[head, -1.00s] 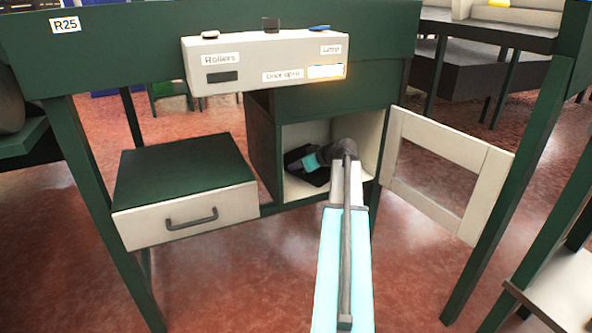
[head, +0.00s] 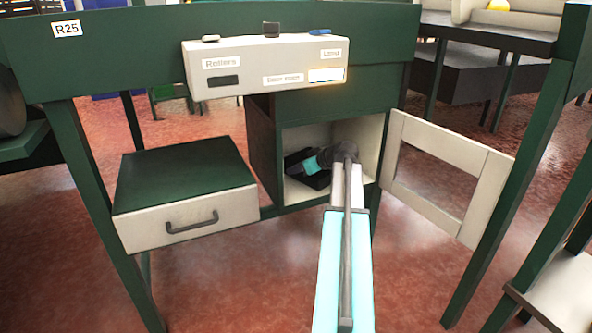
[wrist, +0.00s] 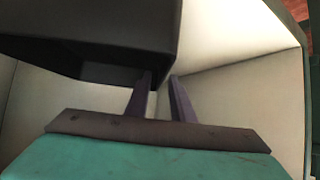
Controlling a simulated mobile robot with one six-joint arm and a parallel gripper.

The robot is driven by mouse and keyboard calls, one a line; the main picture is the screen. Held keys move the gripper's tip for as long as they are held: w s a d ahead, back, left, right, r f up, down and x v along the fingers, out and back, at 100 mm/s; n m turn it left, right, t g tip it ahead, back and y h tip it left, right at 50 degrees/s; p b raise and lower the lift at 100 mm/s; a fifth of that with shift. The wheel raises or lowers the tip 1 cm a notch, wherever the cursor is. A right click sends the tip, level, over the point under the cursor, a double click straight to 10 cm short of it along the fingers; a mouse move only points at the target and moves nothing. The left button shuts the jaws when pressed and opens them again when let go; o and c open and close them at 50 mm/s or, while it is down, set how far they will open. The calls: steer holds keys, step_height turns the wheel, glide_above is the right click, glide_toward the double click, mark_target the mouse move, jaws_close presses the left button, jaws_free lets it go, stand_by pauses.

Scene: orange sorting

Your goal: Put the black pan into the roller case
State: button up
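The black pan (head: 317,182) is inside the open, pale-lined compartment (head: 365,139) of the green workbench, tilted and partly hidden by my wrist. In the wrist view the pan (wrist: 95,38) fills the upper left, close to the camera. My gripper (wrist: 160,80) reaches into the compartment, its teal part (head: 312,164) against the pan. Its two dark fingers stand a small gap apart, with the pan's edge at their tips, and appear closed on it. The contact itself is dark and partly hidden.
The pale framed door (head: 400,155) stands open at right. A pulled-out drawer (head: 188,218) with a dark handle juts forward at left. A control box (head: 265,64) labelled "Rollers" and "Lamp" hangs above. Green bench legs flank the red floor.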

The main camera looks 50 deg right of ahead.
steer(key=p+v, duration=0.3)
steer(key=v, duration=0.8)
steer(key=shift+s+r+p, duration=0.25)
steer(key=shift+s+p, duration=0.05)
steer(key=shift+p, duration=0.05)
stand_by(0.4)
